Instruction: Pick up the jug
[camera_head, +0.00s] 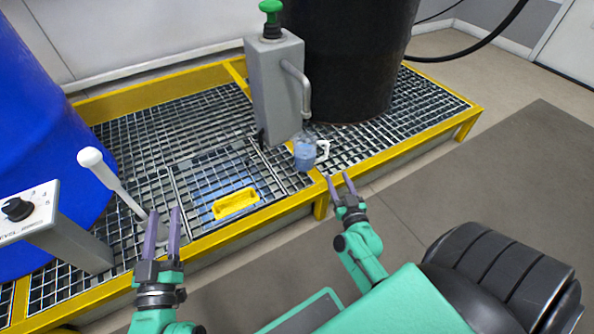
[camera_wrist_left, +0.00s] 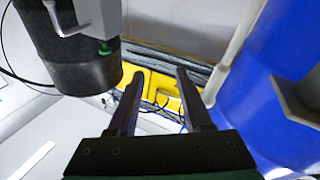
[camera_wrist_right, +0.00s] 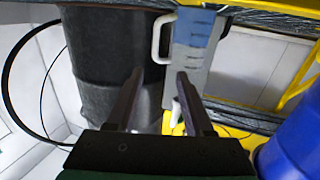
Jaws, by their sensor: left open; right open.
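The jug (camera_head: 305,152) is a small clear container with blue contents and a white handle. It stands on the grating below the spout of the grey dispenser, near the yellow front edge. In the right wrist view the jug (camera_wrist_right: 192,45) shows beyond the fingertips, with its white handle to the left. My right gripper (camera_head: 341,183) is open and empty, just in front and to the right of the jug, apart from it. My left gripper (camera_head: 164,222) is open and empty, at the yellow front edge on the left, far from the jug.
The grey dispenser (camera_head: 274,90) with a green knob stands behind the jug. A black drum (camera_head: 350,60) is behind it; a blue drum (camera_head: 40,130) is at left. A white-tipped lever (camera_head: 108,175) and a dial box (camera_head: 30,213) stand near my left gripper. A yellow handle (camera_head: 236,204) lies on the grating.

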